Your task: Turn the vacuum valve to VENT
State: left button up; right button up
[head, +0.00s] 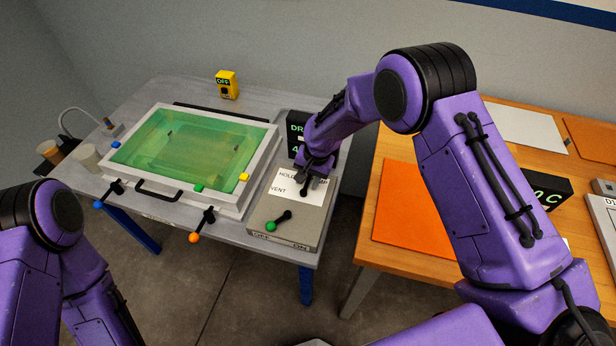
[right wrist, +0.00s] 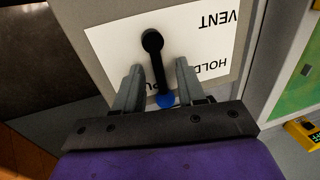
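The vacuum valve has a black lever (right wrist: 157,70) with a blue knob (right wrist: 166,100) at its end, over a white label plate. The plate reads VENT and HOLD, with a third, partly hidden word starting PU; the lever points toward that third word. In the head view the plate (head: 284,184) lies on a grey control box (head: 312,220), and my gripper hides most of the lever. My right gripper (right wrist: 160,66) is open, with one finger on each side of the lever and gaps showing; it also appears in the head view (head: 318,172). My left gripper is out of view.
A green-knobbed OFF/ON lever (head: 278,221) sits on the same box, in front of the plate. The framed green resin bath (head: 262,140) stands to the left. A black display (head: 296,124) stands behind the box. A wooden table (head: 385,254) is at the right.

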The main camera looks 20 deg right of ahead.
jog(key=shift+s+r, duration=0.2)
jog(key=shift+s, duration=0.15)
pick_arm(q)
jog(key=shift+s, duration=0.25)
pick_arm(e)
jog(key=shift+w+f, duration=0.1)
grip_shut()
